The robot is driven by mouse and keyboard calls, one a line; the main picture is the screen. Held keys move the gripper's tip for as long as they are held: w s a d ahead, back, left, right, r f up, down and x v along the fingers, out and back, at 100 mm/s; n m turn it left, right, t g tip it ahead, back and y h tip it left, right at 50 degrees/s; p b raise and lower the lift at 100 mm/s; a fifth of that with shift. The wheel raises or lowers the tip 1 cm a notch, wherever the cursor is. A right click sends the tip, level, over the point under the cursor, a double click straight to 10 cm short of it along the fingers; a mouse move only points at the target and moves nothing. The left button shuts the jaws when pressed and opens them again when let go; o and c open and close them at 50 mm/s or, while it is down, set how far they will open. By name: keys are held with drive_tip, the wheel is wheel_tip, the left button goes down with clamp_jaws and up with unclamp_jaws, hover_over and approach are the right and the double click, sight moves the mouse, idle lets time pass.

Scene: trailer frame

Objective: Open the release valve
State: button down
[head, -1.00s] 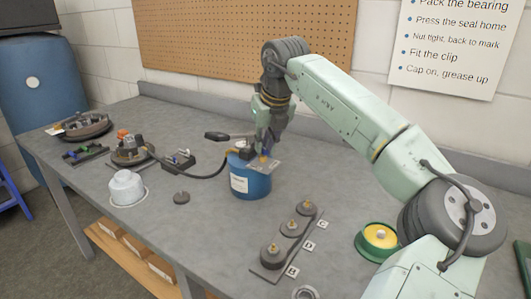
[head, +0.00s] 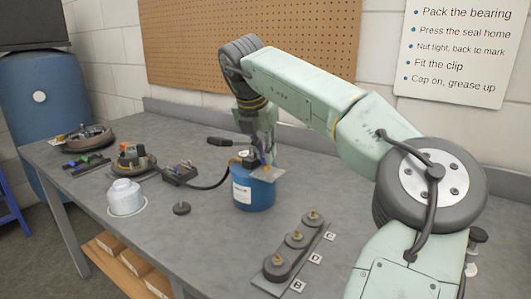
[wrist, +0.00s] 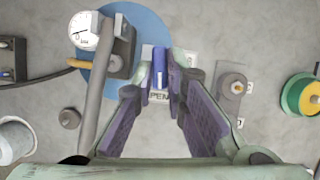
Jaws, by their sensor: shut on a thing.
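The blue grease can (head: 253,192) stands on the workbench with a pump head, a dark lever handle (head: 221,141) and a round gauge (wrist: 84,31) on top. A small blue valve lever (wrist: 160,62) sits beside the pump head in the wrist view. My gripper (wrist: 160,84) is shut on this lever from above; its purple-padded fingers lie on either side of it. In the head view my gripper (head: 267,163) is over the can's top, and the lever is mostly hidden.
A black hose (head: 212,185) runs from the can to the left. A white tub (head: 125,197) and a dark knob (head: 181,208) stand left. A rack (head: 297,248) with three bearings is in front right. A green-yellow spool (wrist: 304,97) is right in the wrist view.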

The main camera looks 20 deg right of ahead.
drive_tip(key=shift+m, duration=0.6)
drive_tip(key=c, duration=1.6)
unclamp_jaws()
drive_tip(key=v, duration=0.7)
drive_tip(key=shift+a+r, duration=0.25)
